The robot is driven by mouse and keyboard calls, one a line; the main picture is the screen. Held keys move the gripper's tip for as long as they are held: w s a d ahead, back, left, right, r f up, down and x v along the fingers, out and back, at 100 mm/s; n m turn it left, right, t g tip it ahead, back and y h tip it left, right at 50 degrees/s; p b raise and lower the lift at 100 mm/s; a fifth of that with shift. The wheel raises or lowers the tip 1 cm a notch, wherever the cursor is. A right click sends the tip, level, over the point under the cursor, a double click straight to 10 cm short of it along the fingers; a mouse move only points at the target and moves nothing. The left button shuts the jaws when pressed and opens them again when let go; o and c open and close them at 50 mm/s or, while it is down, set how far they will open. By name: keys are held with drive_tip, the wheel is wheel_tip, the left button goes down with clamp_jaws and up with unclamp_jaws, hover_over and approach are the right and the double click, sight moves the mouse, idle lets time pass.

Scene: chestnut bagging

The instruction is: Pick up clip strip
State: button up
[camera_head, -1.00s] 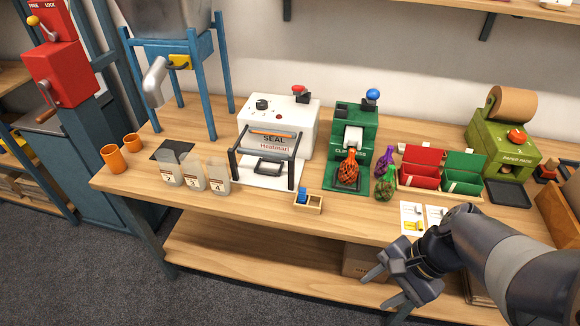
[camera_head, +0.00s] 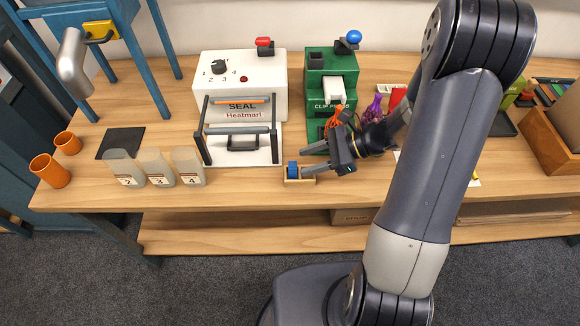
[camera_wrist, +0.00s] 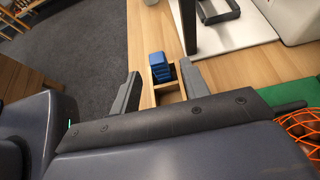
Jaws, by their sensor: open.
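The clip strip appears to be the blue ridged block (camera_head: 293,169) in a small wooden tray (camera_head: 300,182) at the table's front edge. In the wrist view the blue block (camera_wrist: 161,66) stands at the far end of the wooden tray (camera_wrist: 168,97), and the tray's nearer compartment looks empty. My gripper (camera_head: 304,160) is open at the tray, reaching in from the right. In the wrist view its two fingers (camera_wrist: 159,72) lie on either side of the tray and the blue block. I cannot tell whether they touch it.
The white heat sealer (camera_head: 240,90) stands behind and left of the tray. The green clipper (camera_head: 325,80) stands behind, with an orange net bag (camera_wrist: 302,128) close to my gripper. Numbered cups (camera_head: 157,168) stand to the left on the table (camera_head: 85,185).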

sight(286, 173)
drive_tip(key=shift+p+x, duration=0.35)
drive_tip(key=shift+x, duration=3.1)
drive_tip(key=shift+r, duration=0.1)
drive_tip(key=shift+c, duration=0.4)
clamp_jaws()
